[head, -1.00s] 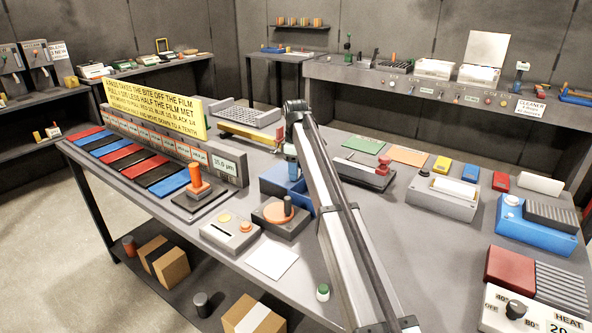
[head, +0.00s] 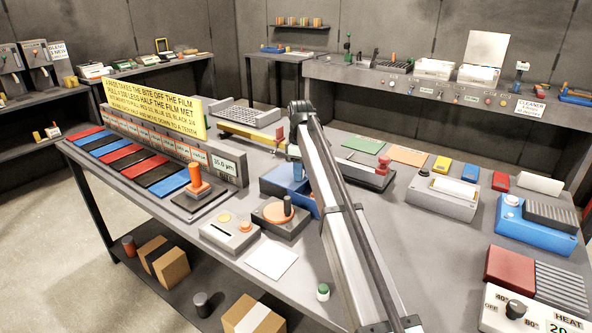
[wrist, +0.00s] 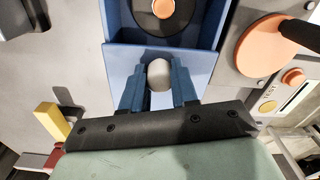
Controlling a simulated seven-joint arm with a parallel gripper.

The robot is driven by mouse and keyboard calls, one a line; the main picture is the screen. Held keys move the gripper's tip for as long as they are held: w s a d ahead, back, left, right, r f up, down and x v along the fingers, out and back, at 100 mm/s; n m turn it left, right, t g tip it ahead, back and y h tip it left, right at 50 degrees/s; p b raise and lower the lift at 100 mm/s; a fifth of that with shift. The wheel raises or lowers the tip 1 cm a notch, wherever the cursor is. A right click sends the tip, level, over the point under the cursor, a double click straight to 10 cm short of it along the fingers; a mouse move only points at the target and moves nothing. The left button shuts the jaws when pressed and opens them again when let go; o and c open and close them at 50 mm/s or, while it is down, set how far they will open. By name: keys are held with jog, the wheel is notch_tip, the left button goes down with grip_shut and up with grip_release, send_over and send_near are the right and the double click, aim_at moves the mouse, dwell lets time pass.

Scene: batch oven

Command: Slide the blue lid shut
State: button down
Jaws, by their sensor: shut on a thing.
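My gripper (wrist: 158,84) is shut on the grey knob (wrist: 159,72) of the blue lid (wrist: 207,66). The knob sits between the two blue fingers in the wrist view. The lid covers part of the blue box (wrist: 112,20). Beyond the lid's edge the box is open, and a round orange-centred piece with a dark ring (wrist: 176,22) shows inside. In the head view the blue box (head: 276,179) stands near the middle of the bench, with my gripper (head: 298,168) over it. My arm hides part of the box and lid there.
A base with an orange disc and dark handle (head: 280,214) stands close in front of the box. A long grey device with a red knob (head: 370,174) lies to the right. A white sheet (head: 271,256) lies flat in front.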

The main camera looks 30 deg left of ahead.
jog(key=d, duration=1)
jog(key=shift+d, duration=0.35)
jog(key=c, duration=1.2)
grip_release()
jog(key=shift+d, duration=0.15)
jog(key=o, duration=0.3)
jog(key=shift+o, duration=0.2)
notch_tip(320, 180, up, 14)
jog(key=shift+f, duration=0.15)
